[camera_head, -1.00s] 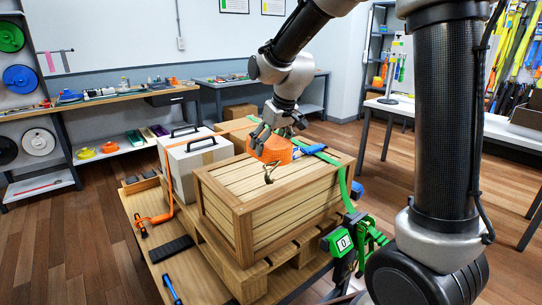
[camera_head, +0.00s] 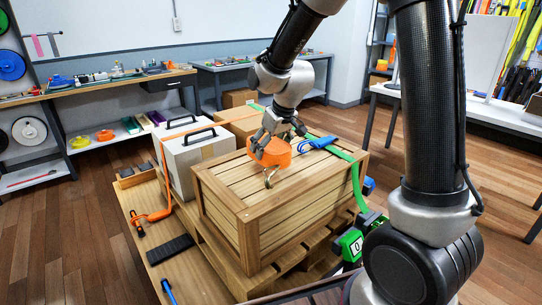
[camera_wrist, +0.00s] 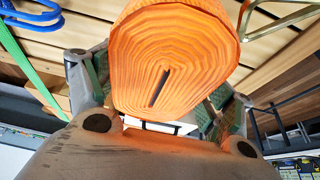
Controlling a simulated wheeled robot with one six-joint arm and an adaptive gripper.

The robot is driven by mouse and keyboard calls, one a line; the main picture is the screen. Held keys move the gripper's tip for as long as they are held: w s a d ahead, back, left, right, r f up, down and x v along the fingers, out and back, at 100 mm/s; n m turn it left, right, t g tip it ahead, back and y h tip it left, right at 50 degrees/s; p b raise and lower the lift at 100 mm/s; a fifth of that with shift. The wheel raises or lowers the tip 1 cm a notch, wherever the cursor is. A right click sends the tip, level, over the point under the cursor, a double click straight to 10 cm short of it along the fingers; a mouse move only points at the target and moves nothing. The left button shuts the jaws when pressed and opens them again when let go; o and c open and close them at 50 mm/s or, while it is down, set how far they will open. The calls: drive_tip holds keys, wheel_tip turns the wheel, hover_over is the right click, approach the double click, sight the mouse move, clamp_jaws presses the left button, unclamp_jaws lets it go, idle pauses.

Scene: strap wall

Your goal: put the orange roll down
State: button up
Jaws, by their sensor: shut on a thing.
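The orange roll (camera_head: 273,152) is a coiled orange strap with a metal hook (camera_head: 270,178) hanging from it. My gripper (camera_head: 268,138) is shut on it from above.
A pale case (camera_head: 190,155) with black handles stands left of the crate. A green device (camera_head: 350,243) is at the lower right. The lid's front is clear.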

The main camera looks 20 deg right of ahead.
drive_tip(key=shift+f, duration=1.65)
drive_tip(key=shift+f, duration=0.15)
drive_tip(key=o, duration=1.3)
drive_tip(key=v, duration=1.2)
drive_tip(key=shift+s+d+r, duration=0.15)
drive_tip(key=shift+r, duration=0.15)
drive_tip(key=s+d+r+m, duration=0.1)
drive_tip(key=s+d, duration=0.3)
drive_tip(key=s, duration=0.4)
drive_tip(key=s+d+r+m+h, duration=0.1)
drive_tip(key=s+d, duration=0.3)
drive_tip(key=s, duration=0.4)
drive_tip(key=s+d+r+m, duration=0.2)
drive_tip(key=s+d+r, duration=0.1)
drive_tip(key=s, duration=0.5)
drive_tip(key=shift+s+d+m+h, duration=0.15)
drive_tip(key=shift+d+h, duration=0.05)
drive_tip(key=shift+d, duration=0.25)
drive_tip(key=shift+s+d+m+h, duration=0.1)
drive_tip(key=shift+d+m+h, duration=0.1)
drive_tip(key=shift+d, duration=0.25)
